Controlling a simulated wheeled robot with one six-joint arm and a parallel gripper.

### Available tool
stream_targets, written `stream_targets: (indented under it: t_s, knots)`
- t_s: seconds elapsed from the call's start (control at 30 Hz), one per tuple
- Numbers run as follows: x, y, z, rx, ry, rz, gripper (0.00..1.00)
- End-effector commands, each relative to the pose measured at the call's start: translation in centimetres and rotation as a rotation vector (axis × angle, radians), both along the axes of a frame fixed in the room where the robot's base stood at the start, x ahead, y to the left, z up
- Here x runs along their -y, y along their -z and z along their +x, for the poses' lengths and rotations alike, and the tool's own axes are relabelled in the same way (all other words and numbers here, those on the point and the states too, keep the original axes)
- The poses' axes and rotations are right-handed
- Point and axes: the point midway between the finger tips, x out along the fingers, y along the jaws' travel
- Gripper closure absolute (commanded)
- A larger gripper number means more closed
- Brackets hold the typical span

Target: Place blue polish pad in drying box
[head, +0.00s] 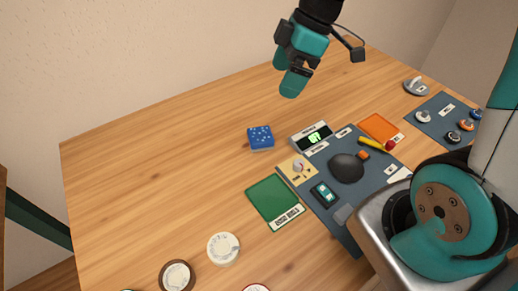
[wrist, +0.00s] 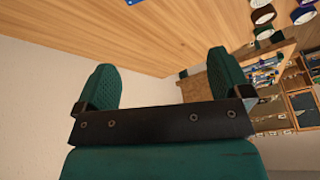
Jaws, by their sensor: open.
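The blue polish pad (head: 260,138) appears as a small blue block with light speckles, lying on the bare wooden table left of the display unit. In the wrist view a blue edge (wrist: 133,2) shows at the top and may be the same pad. My gripper (head: 287,75) is in the air toward the back of the table, clear of the pad. In the wrist view my gripper (wrist: 165,78) has its two teal fingers wide apart with nothing between them. I cannot tell for sure which thing is the drying box.
A green square tray (head: 265,198) with a label lies nearer. A dark mat (head: 328,218) holds a display unit (head: 311,137), a dark rounded lump (head: 347,168) and a yellow-handled tool (head: 371,143). White dials (head: 223,249) stand in front. The table's left side is clear.

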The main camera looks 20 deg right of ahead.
Motion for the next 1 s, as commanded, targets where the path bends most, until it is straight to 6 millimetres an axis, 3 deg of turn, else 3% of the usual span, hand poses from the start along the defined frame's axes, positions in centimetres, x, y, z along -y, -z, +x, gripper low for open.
stream_targets:
  t_s: [0.03, 0.2, 0.7, 1.0]
  knots:
    - [1.3, 2.3, 1.1, 0.018, -0.036, 0.000, 0.04]
    - [3.0, 4.5, 2.9, 0.067, -0.128, -0.004, 0.04]
    - [-1.0, 13.7, 3.6, 0.070, -0.142, -0.005, 0.04]
    - [-2.0, 16.0, 3.7, 0.071, -0.140, -0.006, 0.04]
